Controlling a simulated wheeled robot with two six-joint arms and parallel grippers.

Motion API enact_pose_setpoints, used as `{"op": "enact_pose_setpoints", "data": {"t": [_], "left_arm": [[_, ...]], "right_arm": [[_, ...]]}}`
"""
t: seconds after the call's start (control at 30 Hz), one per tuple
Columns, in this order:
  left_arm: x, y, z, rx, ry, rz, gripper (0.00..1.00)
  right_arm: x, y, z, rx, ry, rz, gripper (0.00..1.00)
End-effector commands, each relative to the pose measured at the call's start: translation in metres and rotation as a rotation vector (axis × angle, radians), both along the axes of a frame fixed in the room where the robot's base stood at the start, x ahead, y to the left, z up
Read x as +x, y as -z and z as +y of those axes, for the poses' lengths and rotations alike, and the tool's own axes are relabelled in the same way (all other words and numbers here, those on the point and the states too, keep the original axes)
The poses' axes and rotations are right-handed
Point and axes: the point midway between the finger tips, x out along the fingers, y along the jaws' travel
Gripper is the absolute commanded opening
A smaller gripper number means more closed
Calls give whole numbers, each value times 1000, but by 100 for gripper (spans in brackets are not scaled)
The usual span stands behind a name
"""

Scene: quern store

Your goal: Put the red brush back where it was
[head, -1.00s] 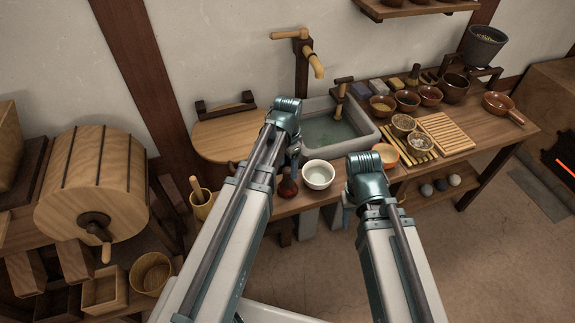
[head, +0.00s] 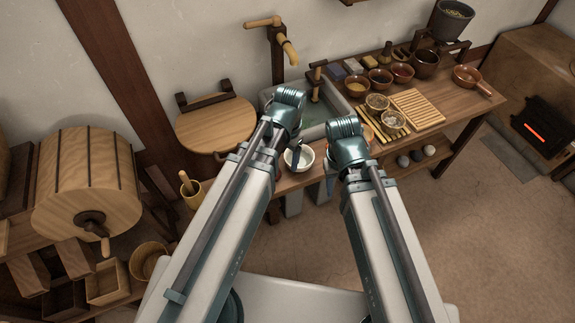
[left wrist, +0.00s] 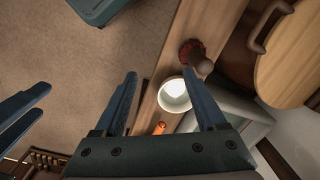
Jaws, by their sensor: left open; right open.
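The red brush (left wrist: 190,49), with dark red bristles and a rounded wooden handle, rests on the wooden counter next to the white bowl in the left wrist view. In the head view my left arm hides it. My left gripper (left wrist: 160,73) is open and empty, its fingers spread above the counter by the white bowl (left wrist: 174,95). The brush lies just beyond the tip of its right-hand finger. In the head view a left finger (head: 295,156) overlaps the bowl. My right gripper (left wrist: 45,100) is open and empty at the left of the left wrist view.
A round wooden board (head: 216,126) lies left of the stone sink (head: 313,118). A mortar with pestle (head: 190,190) stands left of my left arm. Several small bowls and a slatted rack (head: 417,110) crowd the counter's right.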

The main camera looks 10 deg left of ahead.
Motion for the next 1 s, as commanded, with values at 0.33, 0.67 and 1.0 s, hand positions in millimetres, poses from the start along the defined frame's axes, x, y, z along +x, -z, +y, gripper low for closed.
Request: {"op": "enact_pose_setpoints", "data": {"t": [0.33,0.67,1.0], "left_arm": [[-75,-1,-41,63,-192,-12,73],[-73,-1,-41,63,-195,-12,73],[-73,-1,-41,63,-195,-12,73]], "right_arm": [[0,0,0,0,0,0,50],[0,0,0,0,0,0,50],[0,0,0,0,0,0,50]]}}
